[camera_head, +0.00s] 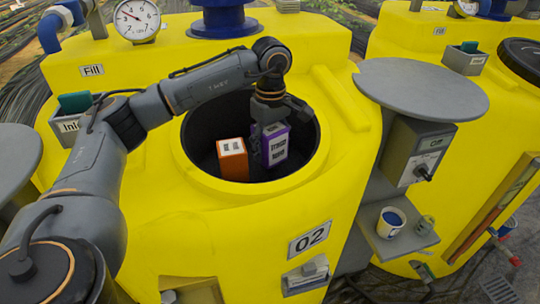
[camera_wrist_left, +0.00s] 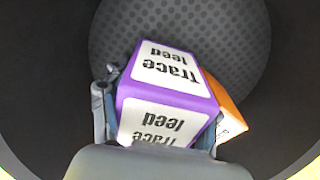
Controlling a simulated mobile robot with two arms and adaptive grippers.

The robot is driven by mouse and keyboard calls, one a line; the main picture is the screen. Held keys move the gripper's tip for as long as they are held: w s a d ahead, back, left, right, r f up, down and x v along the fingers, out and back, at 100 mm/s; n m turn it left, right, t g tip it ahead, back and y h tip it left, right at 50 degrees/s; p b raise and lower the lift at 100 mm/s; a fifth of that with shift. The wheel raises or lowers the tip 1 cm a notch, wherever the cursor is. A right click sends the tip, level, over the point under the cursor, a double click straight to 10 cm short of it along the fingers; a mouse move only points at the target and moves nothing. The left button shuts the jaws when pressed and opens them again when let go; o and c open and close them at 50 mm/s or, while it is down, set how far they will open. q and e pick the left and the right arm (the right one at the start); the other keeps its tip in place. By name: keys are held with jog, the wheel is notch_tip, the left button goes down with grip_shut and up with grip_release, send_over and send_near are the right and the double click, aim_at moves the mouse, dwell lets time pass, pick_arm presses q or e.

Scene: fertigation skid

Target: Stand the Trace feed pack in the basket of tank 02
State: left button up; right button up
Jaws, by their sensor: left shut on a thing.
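The purple Trace feed pack (camera_head: 276,148) with white labels is upright inside the round opening of tank 02 (camera_head: 215,235). My left gripper (camera_head: 271,122) reaches down from above and is shut on it. The wrist view shows the pack (camera_wrist_left: 168,90) between the fingers, with "Trace feed" on two faces. The dark basket (camera_wrist_left: 235,45) with a dotted floor lies below and around it. An orange pack (camera_head: 232,160) stands in the basket close beside the purple one and shows partly behind it in the wrist view (camera_wrist_left: 232,118). Whether the purple pack touches the floor is hidden. My right gripper is out of view.
The yellow rim of the opening surrounds my left gripper. A grey round lid (camera_head: 420,88) is swung out to the right. A control box (camera_head: 415,150) and a shelf with a blue-and-white cup (camera_head: 390,222) are right of the tank. A gauge (camera_head: 137,20) stands at the back left.

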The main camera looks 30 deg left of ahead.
aim_at(273, 157)
pick_arm(q)
jog(key=shift+w+f+p, duration=0.2)
jog(key=shift+f, duration=0.4)
jog(key=shift+w+f+p, duration=0.15)
jog(key=shift+f+p, duration=0.05)
jog(key=shift+f, duration=0.35)
jog(key=shift+w+d+f, duration=0.1)
jog(key=shift+f, duration=0.85)
jog(key=shift+s, duration=0.2)
jog(key=o, duration=1.1)
jog(key=shift+f, duration=0.15)
jog(key=o, duration=0.4)
jog(key=shift+c, duration=0.2)
jog(key=shift+o, duration=0.7)
jog(key=shift+w, duration=0.1)
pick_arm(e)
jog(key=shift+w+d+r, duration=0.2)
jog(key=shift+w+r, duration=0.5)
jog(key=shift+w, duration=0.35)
